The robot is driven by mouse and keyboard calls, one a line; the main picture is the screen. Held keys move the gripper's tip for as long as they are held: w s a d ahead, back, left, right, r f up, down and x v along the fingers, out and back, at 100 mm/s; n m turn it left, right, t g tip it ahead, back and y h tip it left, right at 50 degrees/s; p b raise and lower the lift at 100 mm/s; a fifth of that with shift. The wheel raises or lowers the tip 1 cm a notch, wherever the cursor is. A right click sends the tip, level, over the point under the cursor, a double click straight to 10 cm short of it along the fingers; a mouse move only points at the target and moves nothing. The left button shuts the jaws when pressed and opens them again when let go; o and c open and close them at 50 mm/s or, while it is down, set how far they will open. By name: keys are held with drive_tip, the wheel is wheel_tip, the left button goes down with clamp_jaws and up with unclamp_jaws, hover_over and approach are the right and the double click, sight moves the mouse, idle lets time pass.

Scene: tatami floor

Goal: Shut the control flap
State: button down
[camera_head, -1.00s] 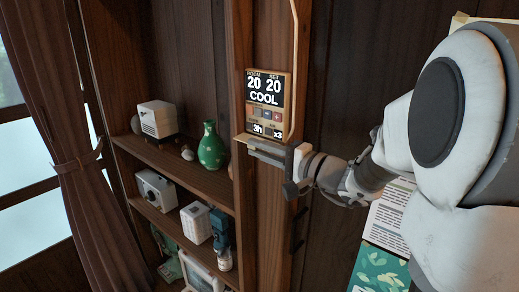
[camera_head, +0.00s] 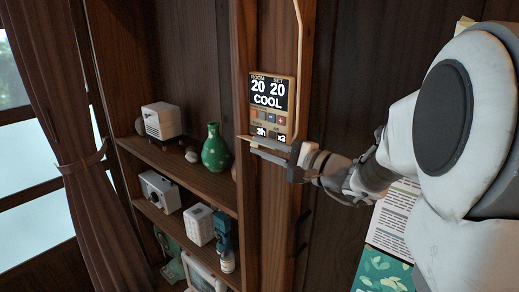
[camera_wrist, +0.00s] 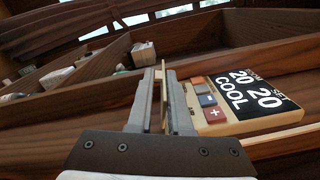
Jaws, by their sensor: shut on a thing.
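The control panel (camera_head: 271,100) is on the wooden post, with a black display reading 20, 20 and COOL, and small buttons below. It also shows in the wrist view (camera_wrist: 240,92). The control flap (camera_head: 246,138) is a thin light-wood plate at the panel's lower edge, standing out from it, open. My gripper (camera_head: 262,146) is at the flap, just below the buttons. In the wrist view, my fingers (camera_wrist: 162,75) are closed on the thin flap (camera_wrist: 163,95) between them. The fingers hide part of the flap and its hinge side.
A shelf (camera_head: 185,170) left of the post holds a green vase (camera_head: 215,150), a white box-like device (camera_head: 160,121) and other items. A curtain (camera_head: 70,120) hangs at far left. Papers (camera_head: 392,215) are on the wall behind my arm.

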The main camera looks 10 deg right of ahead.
drive_tip(key=m, duration=0.2)
drive_tip(key=r+m+p, duration=0.1)
drive_tip(key=m+p, duration=0.1)
drive_tip(key=m, duration=0.1)
drive_tip(key=shift+w+d+r+m, duration=0.15)
drive_tip(key=shift+d+r+m, duration=0.15)
drive_tip(key=shift+r, duration=0.1)
drive_tip(key=shift+w+d+r+m+p, duration=0.2)
drive_tip(key=shift+m+p, duration=0.4)
drive_tip(key=shift+m, duration=0.4)
drive_tip(key=shift+w+d+r+m+p, duration=0.15)
drive_tip(key=shift+m+p, duration=0.4)
drive_tip(key=shift+m, duration=0.45)
drive_tip(key=shift+s, duration=0.1)
drive_tip(key=c, duration=0.9)
unclamp_jaws()
drive_tip(key=shift+r, duration=0.1)
